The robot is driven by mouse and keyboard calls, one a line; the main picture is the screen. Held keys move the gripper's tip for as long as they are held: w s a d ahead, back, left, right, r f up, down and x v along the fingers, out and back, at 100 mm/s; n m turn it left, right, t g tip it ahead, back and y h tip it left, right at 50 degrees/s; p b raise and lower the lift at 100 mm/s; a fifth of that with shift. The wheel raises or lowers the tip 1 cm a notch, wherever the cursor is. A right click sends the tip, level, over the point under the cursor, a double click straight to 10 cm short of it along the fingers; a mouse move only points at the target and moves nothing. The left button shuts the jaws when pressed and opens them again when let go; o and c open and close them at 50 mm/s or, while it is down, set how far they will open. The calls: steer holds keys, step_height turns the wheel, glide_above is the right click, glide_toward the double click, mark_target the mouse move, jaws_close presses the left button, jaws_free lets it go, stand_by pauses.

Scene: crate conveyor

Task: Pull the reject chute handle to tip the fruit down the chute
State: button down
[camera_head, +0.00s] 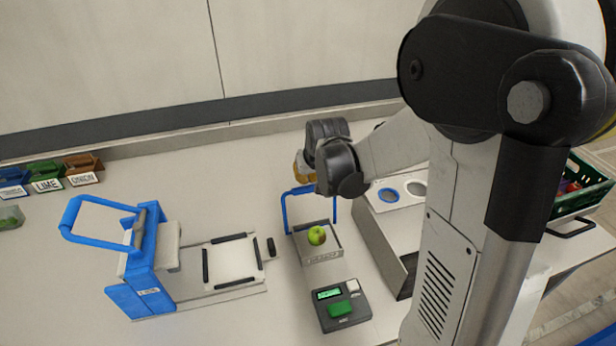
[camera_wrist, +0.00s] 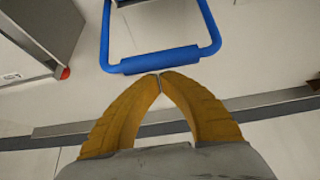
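The reject chute handle (camera_head: 308,190) is a blue U-shaped bar standing at the back of a small grey tray (camera_head: 322,256). A green apple (camera_head: 316,235) sits in the tray. My gripper (camera_head: 300,168) is at the top of the handle in the head view, its fingers partly hidden by the wrist. In the wrist view, my gripper's yellow fingertips (camera_wrist: 160,77) meet with nothing visible between them. The handle's blue crossbar (camera_wrist: 165,60) lies just past the tips; I cannot tell whether they touch it.
A grey box with two round openings (camera_head: 400,192) stands right of the tray. A scale with a green display (camera_head: 342,304) is in front. A blue-handled press (camera_head: 145,255) stands left. A green crate (camera_head: 585,185) is at the far right. Small labelled bins (camera_head: 47,182) line the left back.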

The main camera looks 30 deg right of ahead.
steer(key=shift+s+a+r, duration=0.1)
steer(key=shift+s, duration=0.25)
